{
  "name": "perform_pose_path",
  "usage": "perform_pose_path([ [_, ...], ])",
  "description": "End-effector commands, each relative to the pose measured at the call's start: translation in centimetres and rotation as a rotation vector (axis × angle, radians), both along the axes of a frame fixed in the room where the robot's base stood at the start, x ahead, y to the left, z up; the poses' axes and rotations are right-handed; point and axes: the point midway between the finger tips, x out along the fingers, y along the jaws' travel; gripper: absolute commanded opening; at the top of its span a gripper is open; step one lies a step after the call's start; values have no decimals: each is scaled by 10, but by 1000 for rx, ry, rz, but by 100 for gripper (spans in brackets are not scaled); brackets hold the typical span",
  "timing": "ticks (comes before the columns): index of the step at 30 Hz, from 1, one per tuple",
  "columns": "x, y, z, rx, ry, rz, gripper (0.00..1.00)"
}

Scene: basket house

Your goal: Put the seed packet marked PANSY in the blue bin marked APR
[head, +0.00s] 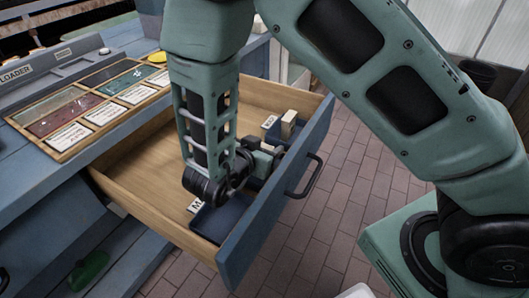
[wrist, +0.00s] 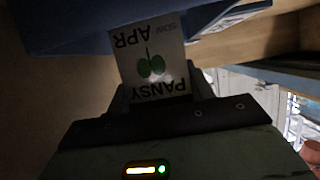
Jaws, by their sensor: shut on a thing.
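My gripper (wrist: 155,95) is shut on the seed packet (wrist: 150,58), a white card with a green sprout picture and the upside-down words PANSY and SOW APR. In the head view my gripper (head: 264,160) is low inside the open drawer, turned toward its front; the packet cannot be made out there. Blue bins stand along the drawer front. The near bin (head: 222,222) has a label starting with M; the far bin (head: 290,138) has a partly readable label (head: 269,122). My gripper hides the middle, and I cannot make out an APR bin label. A blue surface (wrist: 75,30) lies behind the packet's far end.
The wooden drawer (head: 140,190) has a blue front (head: 285,200) with a dark handle (head: 305,178). Pale blocks or packets (head: 288,120) stand in the far bin. A divided tray (head: 90,108) with cards lies on the blue bench. The drawer floor left of my arm is clear.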

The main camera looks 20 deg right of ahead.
Motion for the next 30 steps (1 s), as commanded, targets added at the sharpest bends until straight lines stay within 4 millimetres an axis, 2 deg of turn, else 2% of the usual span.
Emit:
perform_pose_path([
  [1,0,0,-9,-2,1,1,30],
  [3,0,0,-12,-1,-1,1,30],
  [13,0,0,-14,0,0,1,30],
  [14,0,0,-14,0,0,1,55],
  [16,0,0,-14,1,-1,1,74],
  [26,0,0,-11,1,-1,1,74],
  [30,-7,11,-4,3,-1,3,74],
])
